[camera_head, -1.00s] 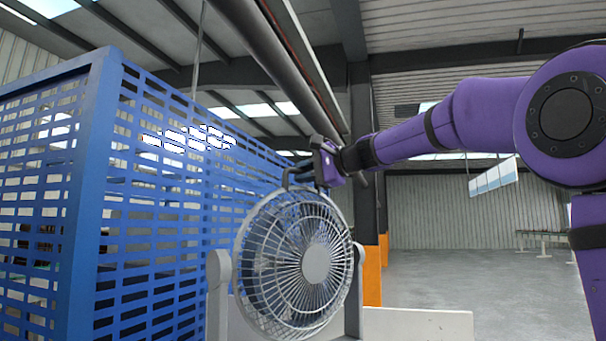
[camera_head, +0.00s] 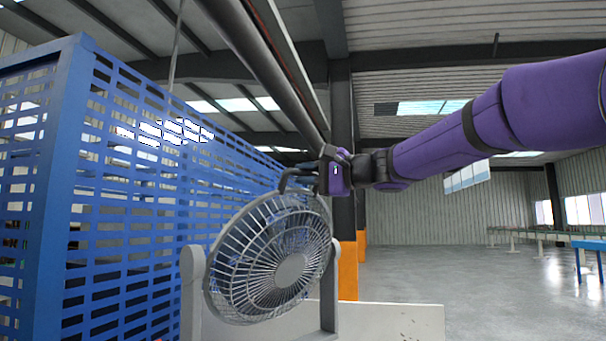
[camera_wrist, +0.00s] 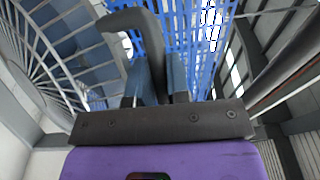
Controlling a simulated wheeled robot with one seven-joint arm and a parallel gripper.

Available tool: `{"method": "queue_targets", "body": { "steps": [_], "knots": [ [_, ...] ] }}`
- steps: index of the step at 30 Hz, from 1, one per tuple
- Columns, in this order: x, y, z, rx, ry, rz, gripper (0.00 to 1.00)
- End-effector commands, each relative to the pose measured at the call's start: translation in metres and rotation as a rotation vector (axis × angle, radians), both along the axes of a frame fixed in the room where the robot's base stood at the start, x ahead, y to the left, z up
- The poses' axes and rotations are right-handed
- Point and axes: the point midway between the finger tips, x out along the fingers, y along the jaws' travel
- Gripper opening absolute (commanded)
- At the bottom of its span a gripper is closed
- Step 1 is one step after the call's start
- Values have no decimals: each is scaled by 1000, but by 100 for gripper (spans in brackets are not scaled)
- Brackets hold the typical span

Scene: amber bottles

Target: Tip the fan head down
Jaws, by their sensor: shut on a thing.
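The grey fan head (camera_head: 268,262), a round wire cage with a pale hub, sits between two upright grey posts in the head view. Its face is tilted downward and to the right. A dark handle (camera_head: 286,180) arches at the top of the cage. My gripper (camera_head: 312,180) is at this handle and shut on it. In the wrist view the handle (camera_wrist: 135,22) curves in front of my gripper (camera_wrist: 160,85), with its end between the fingers. The cage (camera_wrist: 45,65) shows at the left there. The fan's base is out of frame.
A tall blue slatted cage (camera_head: 62,200) stands close behind and left of the fan. A low white panel (camera_head: 390,320) is at the lower right. An orange-based column (camera_head: 348,272) stands behind the fan. Open floor (camera_head: 480,285) lies to the right.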

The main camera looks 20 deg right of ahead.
Motion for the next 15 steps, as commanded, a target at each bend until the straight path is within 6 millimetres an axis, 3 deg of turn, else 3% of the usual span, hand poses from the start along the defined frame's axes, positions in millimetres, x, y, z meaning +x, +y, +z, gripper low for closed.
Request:
{"method": "queue_targets", "body": {
  "steps": [1,2,4,15],
  "knots": [
    [1,0,-1,-1,4,-1,0],
    [1,0,-1,-1,4,-1,24],
    [1,0,-1,0,3,-1,40],
    [-2,-3,-1,0,1,-1,41]
  ]
}}
